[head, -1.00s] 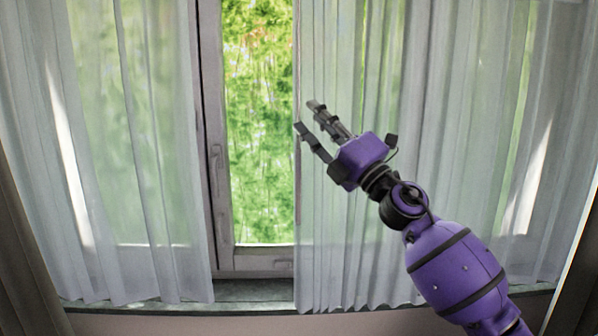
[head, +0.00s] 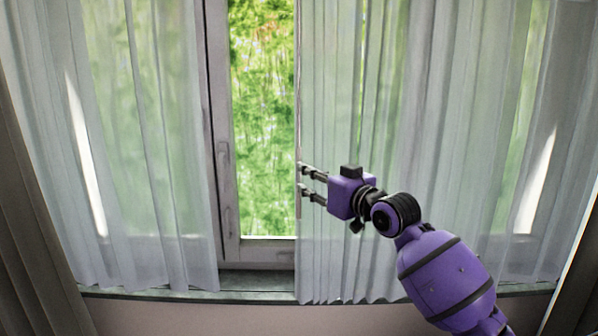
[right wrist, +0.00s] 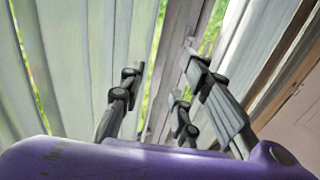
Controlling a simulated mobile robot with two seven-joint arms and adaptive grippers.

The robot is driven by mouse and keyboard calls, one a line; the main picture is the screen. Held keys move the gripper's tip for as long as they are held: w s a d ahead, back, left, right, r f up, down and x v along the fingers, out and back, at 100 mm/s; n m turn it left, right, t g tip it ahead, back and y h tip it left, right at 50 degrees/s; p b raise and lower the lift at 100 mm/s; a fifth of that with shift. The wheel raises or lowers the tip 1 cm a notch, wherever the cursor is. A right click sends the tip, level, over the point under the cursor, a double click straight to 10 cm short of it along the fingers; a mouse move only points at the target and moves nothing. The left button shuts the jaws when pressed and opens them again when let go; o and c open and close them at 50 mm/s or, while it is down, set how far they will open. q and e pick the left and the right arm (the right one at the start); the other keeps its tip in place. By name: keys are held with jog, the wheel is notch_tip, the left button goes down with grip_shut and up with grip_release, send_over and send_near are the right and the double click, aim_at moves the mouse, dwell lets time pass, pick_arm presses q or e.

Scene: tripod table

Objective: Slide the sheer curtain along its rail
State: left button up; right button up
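The right panel of the sheer curtain (head: 340,255) hangs in folds over the right part of the window. Its left edge, with a thin upright strip along it, hangs near the middle. The left panel (head: 150,200) hangs apart from it on the left. My right gripper (head: 303,180) is at that edge of the right panel, its fingers pointing left and apart. In the right wrist view my right gripper (right wrist: 160,85) has a gap between its fingers, with the curtain (right wrist: 75,70) to the left. I cannot tell whether the fingers touch the cloth. The rail and my left gripper are not in view.
Between the panels, the bare window pane (head: 262,130) and the grey window frame with its handle (head: 224,165) show. A sill (head: 250,281) runs below. A darker brown drape (head: 35,240) hangs at the far left.

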jog(key=x, duration=0.7)
grip_shut()
